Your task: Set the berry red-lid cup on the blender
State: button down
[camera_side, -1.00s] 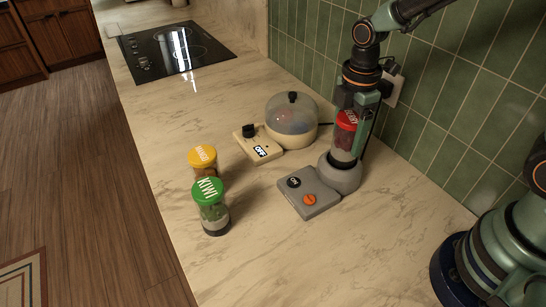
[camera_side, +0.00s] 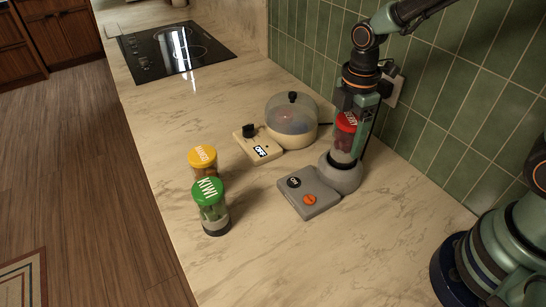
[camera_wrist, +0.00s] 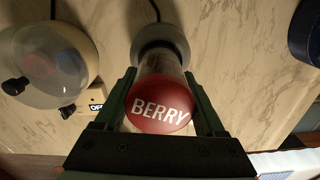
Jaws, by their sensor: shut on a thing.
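The berry red-lid cup (camera_side: 344,138) is upright, with its lower end at the top of the grey round blender base (camera_side: 341,178). My gripper (camera_side: 352,112) comes down from above and is shut on the cup around its lid. In the wrist view the red lid marked BERRY (camera_wrist: 160,106) sits between the two green fingers, with the blender base (camera_wrist: 158,36) directly beyond it. Whether the cup is fully seated on the base cannot be told. The blender's grey control panel (camera_side: 322,202) has a black knob and an orange button.
A green-lid KIWI cup (camera_side: 211,210) and a yellow-lid cup (camera_side: 202,160) stand at the left. A cream appliance with a clear dome (camera_side: 292,118) is behind the blender. A tiled wall (camera_side: 440,115) rises close on the right. The front counter is clear.

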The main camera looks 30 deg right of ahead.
jog(key=shift+f, duration=0.35)
jog(key=shift+c, duration=1.3)
grip_release()
jog(key=shift+r, duration=5.5)
jog(key=s+d+r+m+t, duration=0.4)
jog(key=s+d+m+t, duration=0.1)
jog(key=m, duration=1.1)
jog(key=shift+s+d+t, duration=0.25)
jog(key=shift+s+t, duration=0.05)
jog(key=shift+s, duration=0.15)
